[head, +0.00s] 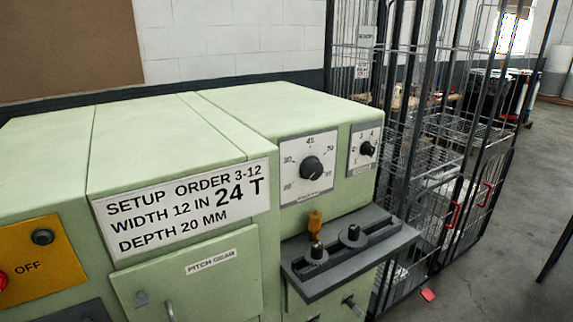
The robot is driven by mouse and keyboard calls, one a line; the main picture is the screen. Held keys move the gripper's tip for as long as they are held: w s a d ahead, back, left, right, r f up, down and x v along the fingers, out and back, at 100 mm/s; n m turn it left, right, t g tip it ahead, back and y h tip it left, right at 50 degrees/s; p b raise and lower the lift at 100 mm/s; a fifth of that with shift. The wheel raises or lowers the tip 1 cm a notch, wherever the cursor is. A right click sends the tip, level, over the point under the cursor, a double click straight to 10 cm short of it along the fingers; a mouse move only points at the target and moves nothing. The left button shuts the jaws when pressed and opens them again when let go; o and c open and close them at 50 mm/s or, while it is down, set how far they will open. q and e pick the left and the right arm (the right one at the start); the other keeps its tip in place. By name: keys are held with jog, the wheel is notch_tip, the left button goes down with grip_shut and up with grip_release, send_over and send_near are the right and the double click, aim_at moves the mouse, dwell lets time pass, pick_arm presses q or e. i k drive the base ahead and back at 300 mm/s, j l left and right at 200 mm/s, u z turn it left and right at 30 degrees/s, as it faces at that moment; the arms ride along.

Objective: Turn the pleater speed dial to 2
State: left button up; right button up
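The pale green pleater machine (150,125) fills the left and middle of the head view. Its front has two black dials on white plates. The larger dial (311,168) has a scale with 45 near the top. The smaller dial (367,149) sits to its right, with low numbers such as 3 and 4 along its top. The captions under both dials are too small to read, so I cannot tell by label which is the speed dial. The smaller dial's exact setting is also unclear. Neither of my grippers shows.
A setup card (185,205) reads 24 T, width 12 in, depth 20 mm. Wire cage carts (450,150) stand close on the right. Floor (500,270) is open at lower right.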

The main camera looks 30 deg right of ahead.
aim_at(366, 148)
jog(key=z, duration=1.35)
jog(key=i+l, duration=0.15)
jog(key=i+l+u, duration=0.1)
jog(key=l, duration=0.25)
